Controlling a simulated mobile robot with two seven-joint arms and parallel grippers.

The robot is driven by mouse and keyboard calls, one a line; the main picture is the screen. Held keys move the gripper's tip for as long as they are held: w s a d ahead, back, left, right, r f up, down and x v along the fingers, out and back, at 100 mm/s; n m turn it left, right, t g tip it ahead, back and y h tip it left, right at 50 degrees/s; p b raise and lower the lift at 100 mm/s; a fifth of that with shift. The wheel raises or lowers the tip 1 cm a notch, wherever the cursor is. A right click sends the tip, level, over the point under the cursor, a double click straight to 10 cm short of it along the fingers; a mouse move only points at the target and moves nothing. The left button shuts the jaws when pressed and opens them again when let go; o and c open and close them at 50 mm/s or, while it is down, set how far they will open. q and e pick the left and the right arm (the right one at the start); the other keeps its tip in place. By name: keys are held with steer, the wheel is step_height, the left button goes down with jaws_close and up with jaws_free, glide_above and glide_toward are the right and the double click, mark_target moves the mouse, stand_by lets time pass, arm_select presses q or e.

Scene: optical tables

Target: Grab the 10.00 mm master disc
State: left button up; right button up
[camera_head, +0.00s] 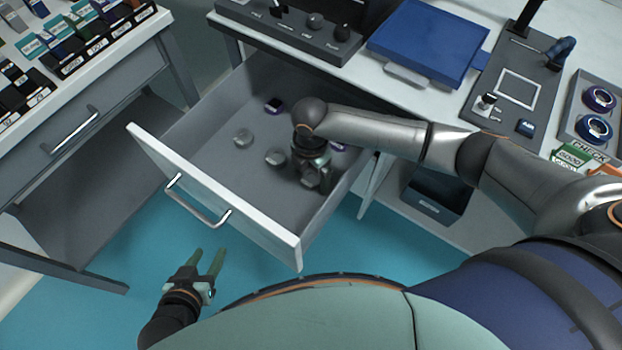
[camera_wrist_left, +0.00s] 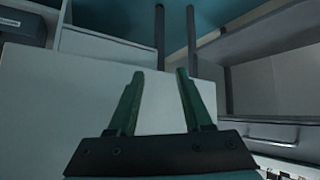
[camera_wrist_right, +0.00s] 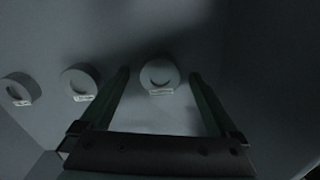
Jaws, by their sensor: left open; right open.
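Several small round discs lie in the open drawer (camera_head: 215,165). In the head view, one grey disc (camera_head: 243,136) lies left of another (camera_head: 275,156). In the right wrist view, three discs with small white labels show: one at the left (camera_wrist_right: 20,89), one nearer the middle (camera_wrist_right: 80,82), and one (camera_wrist_right: 160,74) between and just past the fingertips. I cannot read which is the 10.00 mm master disc. My right gripper (camera_wrist_right: 159,75) is open inside the drawer, no disc visibly gripped. My left gripper (camera_head: 210,262) is open and empty outside, below the drawer front.
A dark purple-marked item (camera_head: 273,104) lies at the drawer's back, and a purple one (camera_head: 338,146) is partly hidden by my right arm. The drawer walls and front panel (camera_head: 205,190) with its handle surround my right gripper. A blue plate (camera_head: 430,42) sits on the table above.

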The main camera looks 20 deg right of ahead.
jaws_close()
stand_by(0.8)
